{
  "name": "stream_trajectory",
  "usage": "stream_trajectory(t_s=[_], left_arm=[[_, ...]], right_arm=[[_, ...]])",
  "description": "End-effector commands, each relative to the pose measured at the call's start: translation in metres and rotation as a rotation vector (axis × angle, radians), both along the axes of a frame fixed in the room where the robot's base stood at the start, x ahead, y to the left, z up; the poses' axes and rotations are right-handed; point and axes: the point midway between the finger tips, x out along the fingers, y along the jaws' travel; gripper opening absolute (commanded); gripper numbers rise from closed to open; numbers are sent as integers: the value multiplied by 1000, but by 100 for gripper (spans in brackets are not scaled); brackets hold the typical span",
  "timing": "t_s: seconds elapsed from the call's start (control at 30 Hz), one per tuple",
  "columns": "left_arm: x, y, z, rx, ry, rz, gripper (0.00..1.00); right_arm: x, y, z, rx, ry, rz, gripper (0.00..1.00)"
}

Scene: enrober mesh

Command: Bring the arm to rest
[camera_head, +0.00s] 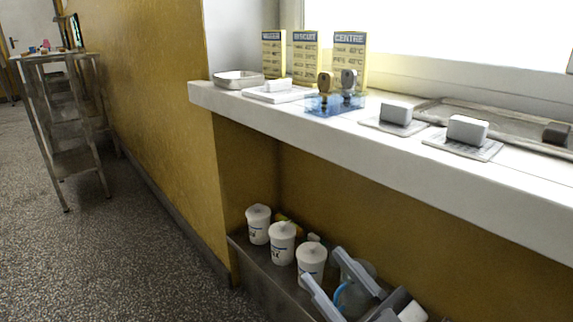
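My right gripper (321,265) comes in at the bottom, right of centre. Its two grey fingers are spread apart and point up and left. No object shows gripped between the fingertips. A clear round vessel with a blue edge (345,298) shows behind and between the fingers, partly hidden. The fingertips are close to the nearest of three white lidded tubs (311,262) in the picture; I cannot tell whether they touch. My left gripper is not in view.
A white ledge (300,128) runs above, bearing grey blocks on cards (468,130), stamps on a blue stand (335,104), a metal tray (238,79) and upright signs (349,58). The tubs stand in a low metal trough (262,277). A rack (74,160) stands left; speckled floor is clear.

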Motion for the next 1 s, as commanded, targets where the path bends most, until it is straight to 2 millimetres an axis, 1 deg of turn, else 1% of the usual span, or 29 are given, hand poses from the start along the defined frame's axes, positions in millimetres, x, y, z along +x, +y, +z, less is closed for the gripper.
stream_trajectory(t_s=[0.03, 0.1, 0.2, 0.27, 0.37, 0.43, 0.47, 0.5, 0.77, 1.0], left_arm=[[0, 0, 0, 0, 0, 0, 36], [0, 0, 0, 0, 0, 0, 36], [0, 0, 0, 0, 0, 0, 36], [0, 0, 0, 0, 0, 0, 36], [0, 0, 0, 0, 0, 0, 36], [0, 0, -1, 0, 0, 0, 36], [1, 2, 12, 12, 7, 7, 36], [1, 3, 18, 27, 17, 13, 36], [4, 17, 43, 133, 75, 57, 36], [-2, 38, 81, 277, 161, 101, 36]], right_arm=[[0, -10, -9, 71, 133, -53, 40], [-2, -18, -23, 134, 298, -96, 40], [-12, -22, -45, 192, 507, -115, 40], [-21, -20, -58, 214, 621, -108, 40], [-40, -14, -74, 242, 794, -71, 40], [-57, -6, -83, 257, 908, -25, 40], [-54, -8, -70, 242, 903, -40, 40], [-52, -10, -64, 229, 905, -56, 40], [-49, -24, -39, 149, 950, -150, 40], [-55, -45, -1, 31, 1018, -269, 40]])
